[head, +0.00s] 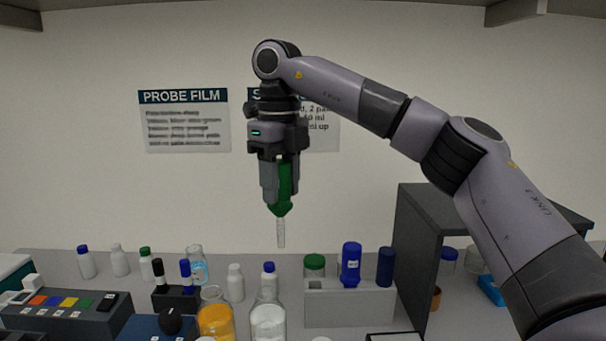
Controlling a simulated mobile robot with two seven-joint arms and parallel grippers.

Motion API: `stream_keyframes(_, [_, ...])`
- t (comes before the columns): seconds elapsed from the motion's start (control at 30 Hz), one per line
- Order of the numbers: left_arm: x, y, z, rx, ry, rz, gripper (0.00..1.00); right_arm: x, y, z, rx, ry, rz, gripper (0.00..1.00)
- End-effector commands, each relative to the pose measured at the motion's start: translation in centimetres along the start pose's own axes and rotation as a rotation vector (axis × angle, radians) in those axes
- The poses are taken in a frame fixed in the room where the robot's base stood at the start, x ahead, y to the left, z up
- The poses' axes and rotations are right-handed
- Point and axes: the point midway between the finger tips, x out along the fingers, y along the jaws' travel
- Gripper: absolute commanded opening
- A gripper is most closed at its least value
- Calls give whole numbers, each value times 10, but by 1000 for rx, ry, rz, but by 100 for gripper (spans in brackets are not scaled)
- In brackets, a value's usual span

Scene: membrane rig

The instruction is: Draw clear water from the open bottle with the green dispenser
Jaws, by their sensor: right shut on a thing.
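My right gripper (279,190) is shut on the green dispenser (284,186), which hangs nearly upright with its clear tip (281,232) pointing down. The tip is in the air above the bench items and touches nothing visible. Below it at the front stands a clear glass bottle (268,322) with pale, clear-looking contents; its neck overlaps a white bottle behind, so its mouth is hard to make out. I cannot tell whether the dispenser holds liquid. My left gripper is not in view.
A bottle of orange liquid (215,321) stands left of the front clear bottle. Several capped bottles and a grey rack (348,308) with green and blue items crowd the bench. A dark grey housing (418,250) stands at right, a button panel (68,318) at left.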

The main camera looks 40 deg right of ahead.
Motion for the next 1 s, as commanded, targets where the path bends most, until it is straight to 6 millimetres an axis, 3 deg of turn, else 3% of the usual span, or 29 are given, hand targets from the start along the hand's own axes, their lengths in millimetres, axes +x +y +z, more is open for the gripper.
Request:
stream_keyframes(0.1, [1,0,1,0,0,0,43,4,19,2,97,2,1,18])
stream_keyframes(0.3, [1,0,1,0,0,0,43,8,36,4,211,5,3,18])
stream_keyframes(0.8, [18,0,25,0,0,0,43,39,40,3,241,4,5,18])
stream_keyframes(1.0, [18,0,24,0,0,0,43,38,40,3,240,3,5,18])
